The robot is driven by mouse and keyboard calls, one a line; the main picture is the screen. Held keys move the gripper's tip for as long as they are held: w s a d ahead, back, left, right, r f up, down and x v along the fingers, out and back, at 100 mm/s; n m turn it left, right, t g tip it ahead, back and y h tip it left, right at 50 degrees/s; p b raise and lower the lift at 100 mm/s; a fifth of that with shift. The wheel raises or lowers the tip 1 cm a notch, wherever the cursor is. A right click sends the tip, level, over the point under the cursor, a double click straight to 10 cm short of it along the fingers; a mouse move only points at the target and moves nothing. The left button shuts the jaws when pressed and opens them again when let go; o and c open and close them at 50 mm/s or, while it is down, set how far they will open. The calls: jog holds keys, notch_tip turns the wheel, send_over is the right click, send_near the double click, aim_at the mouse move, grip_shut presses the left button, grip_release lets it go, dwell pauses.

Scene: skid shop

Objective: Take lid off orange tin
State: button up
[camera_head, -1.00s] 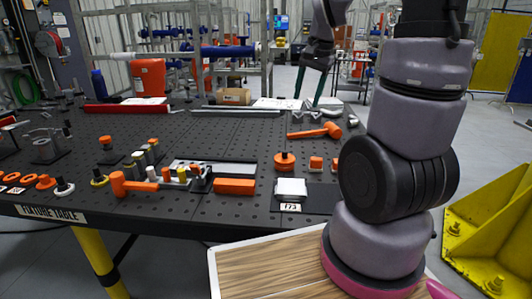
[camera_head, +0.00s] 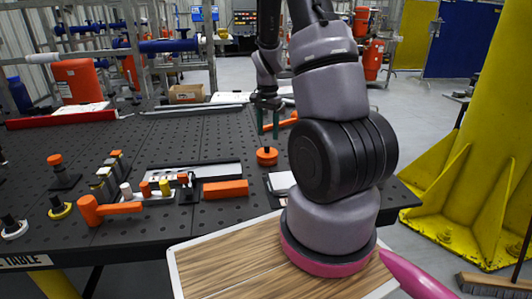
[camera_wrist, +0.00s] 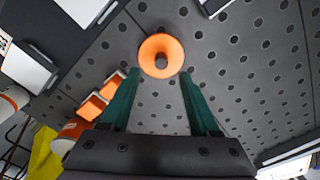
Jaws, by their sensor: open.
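The orange tin (camera_head: 267,159) is a low round thing with a small dark knob on top, standing on the black perforated table (camera_head: 215,150). It also shows in the wrist view (camera_wrist: 148,48), seen from above with the knob at its middle. My gripper (camera_head: 268,136) has green fingers pointing down, just above the tin. In the wrist view my gripper (camera_wrist: 159,76) is open and empty, its fingertips either side of the tin's near edge. I cannot make out a seam between lid and tin.
An orange block (camera_head: 225,190), an orange mallet (camera_head: 100,209) and a rack of small parts stand left of the tin. A white block (camera_head: 281,181) lies in front of it. Small orange blocks (camera_wrist: 92,107) lie beside my left finger in the wrist view.

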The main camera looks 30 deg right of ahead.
aim_at(267, 146)
notch_tip(267, 146, down, 6)
jog(key=shift+a+r, duration=0.1)
jog(key=shift+r, duration=0.05)
grip_shut()
